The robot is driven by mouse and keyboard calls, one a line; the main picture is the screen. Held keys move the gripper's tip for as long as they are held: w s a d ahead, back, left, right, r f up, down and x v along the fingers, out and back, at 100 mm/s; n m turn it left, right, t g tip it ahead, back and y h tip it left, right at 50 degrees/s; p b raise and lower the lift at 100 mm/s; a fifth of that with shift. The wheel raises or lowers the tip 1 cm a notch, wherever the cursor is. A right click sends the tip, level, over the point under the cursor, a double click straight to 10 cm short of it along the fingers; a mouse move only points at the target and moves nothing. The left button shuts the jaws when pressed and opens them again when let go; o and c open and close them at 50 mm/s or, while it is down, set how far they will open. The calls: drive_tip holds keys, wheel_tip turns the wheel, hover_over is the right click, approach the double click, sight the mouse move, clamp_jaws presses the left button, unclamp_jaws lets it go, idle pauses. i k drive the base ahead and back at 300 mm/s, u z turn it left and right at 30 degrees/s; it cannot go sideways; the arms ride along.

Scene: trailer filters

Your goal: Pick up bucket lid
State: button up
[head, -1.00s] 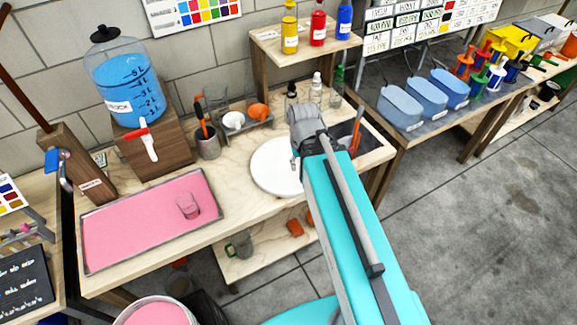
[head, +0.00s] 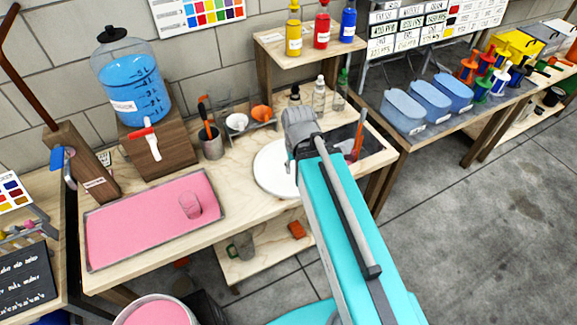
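A round white disc (head: 271,169), which looks like the bucket lid, lies flat on the wooden bench right of the pink tray. Its right side is hidden behind my turquoise arm. My arm reaches up from the bottom right, and its grey end (head: 300,128) is over the lid's right edge. The fingers of my gripper are hidden behind the arm, so I cannot tell if they are open or touch the lid. A bucket (head: 157,311) with pink contents and no cover on top stands on the floor at the bottom.
A pink tray (head: 103,267) with a clear glass (head: 190,205) lies left on the bench. A blue water jug (head: 133,88) stands on a wooden block behind it. A dark mug with tools (head: 211,142) and several small bottles stand behind the lid. Blue bins (head: 402,110) are at the right.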

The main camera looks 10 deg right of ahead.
sight(269, 171)
drive_tip(key=u, duration=0.1)
drive_tip(key=k, duration=0.85)
drive_tip(key=z, duration=0.3)
drive_tip(key=i, duration=0.5)
drive_tip(key=u, duration=0.05)
